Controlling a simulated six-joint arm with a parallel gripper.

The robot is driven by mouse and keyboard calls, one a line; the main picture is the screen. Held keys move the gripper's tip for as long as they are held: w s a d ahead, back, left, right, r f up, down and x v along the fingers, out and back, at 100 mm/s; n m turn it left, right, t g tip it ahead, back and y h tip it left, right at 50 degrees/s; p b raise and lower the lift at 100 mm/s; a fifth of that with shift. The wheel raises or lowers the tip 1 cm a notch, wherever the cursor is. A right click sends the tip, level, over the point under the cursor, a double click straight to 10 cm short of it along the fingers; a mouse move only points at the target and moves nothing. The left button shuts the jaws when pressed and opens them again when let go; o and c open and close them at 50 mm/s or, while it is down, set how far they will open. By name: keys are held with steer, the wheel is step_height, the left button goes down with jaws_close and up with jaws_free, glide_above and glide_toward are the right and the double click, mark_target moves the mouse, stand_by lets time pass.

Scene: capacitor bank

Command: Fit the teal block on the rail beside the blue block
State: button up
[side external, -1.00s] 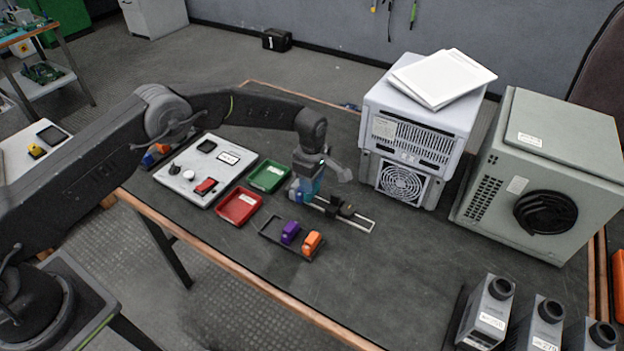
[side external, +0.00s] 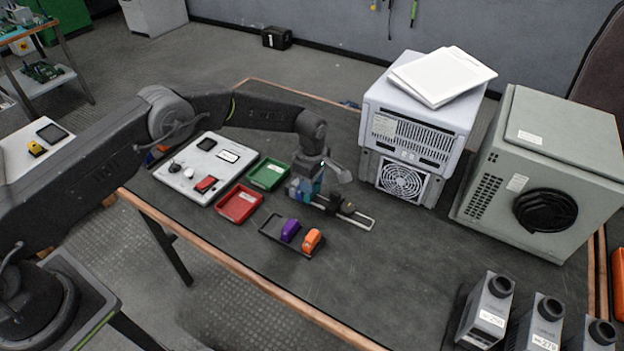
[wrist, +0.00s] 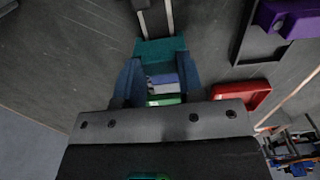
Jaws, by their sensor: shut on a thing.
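My gripper (wrist: 160,78) is shut on the teal block (wrist: 160,48), which sits across the blue fingertips in the wrist view. In the side view my gripper (side external: 305,187) is low over the left end of the rail (side external: 362,220), with the teal block (side external: 317,184) in it. Whether the teal block is fully seated on the rail cannot be told.
Dark pieces (side external: 345,207) sit farther along the rail. A black holder (side external: 268,232) bears a purple block (side external: 290,230) and an orange block (side external: 311,240). A red tray (side external: 238,204) and a green tray (side external: 268,174) lie left.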

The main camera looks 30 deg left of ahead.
steer(key=shift+s+f, duration=0.1)
steer(key=shift+f, duration=0.35)
stand_by(0.6)
steer(key=o, duration=1)
steer(key=shift+f, duration=0.1)
steer(key=shift+c, duration=0.2)
steer(key=shift+r, duration=4.25)
